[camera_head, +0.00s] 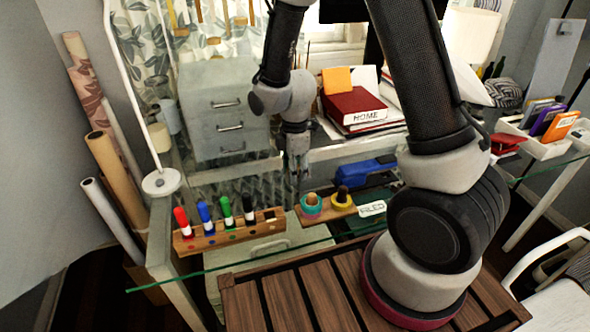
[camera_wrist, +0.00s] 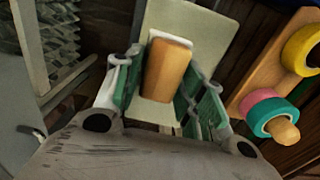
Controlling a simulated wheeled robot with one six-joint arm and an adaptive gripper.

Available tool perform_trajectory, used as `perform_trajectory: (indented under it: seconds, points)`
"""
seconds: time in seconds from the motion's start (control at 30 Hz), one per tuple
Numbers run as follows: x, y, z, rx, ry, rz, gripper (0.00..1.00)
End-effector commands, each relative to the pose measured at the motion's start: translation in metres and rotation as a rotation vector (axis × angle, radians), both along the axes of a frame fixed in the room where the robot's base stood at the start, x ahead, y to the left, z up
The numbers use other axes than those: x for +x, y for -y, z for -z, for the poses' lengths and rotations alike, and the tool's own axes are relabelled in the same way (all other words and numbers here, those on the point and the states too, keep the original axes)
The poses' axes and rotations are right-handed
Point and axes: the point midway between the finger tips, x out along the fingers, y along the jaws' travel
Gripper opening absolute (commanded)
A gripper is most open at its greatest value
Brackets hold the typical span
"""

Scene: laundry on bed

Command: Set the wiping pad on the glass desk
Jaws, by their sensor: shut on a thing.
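The wiping pad (camera_wrist: 167,70), a tan block with a pale underside, sits between the green-lined fingers of my gripper (camera_wrist: 163,95) in the wrist view. My gripper is shut on it. The pad cannot be made out clearly there. I cannot tell whether its underside touches the glass.
A marker rack (camera_head: 228,233) stands at the front left, and a tape holder (camera_head: 328,211) is close right of my gripper. A grey drawer unit (camera_head: 222,110) stands behind. Red books (camera_head: 355,108) and a blue stapler-like object (camera_head: 357,171) are to the right.

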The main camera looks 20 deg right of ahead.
Motion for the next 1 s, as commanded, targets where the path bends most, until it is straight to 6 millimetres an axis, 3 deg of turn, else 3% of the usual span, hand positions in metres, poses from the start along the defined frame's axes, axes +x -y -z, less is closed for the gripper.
perform_trajectory:
  seconds: [0.27, 0.3, 0.4, 0.77, 1.0]
  points:
    - [0.0, 0.0, 0.003, 0.0, 0.0, 0.0, 0.16]
    - [0.0, 0.0, 0.002, 0.0, 0.001, 0.0, 0.47]
    - [0.0, 0.0, 0.002, 0.0, 0.001, 0.0, 0.61]
    - [0.0, 0.0, -0.002, 0.001, 0.002, 0.0, 0.61]
    - [0.001, -0.001, -0.045, 0.002, 0.006, 0.0, 0.61]
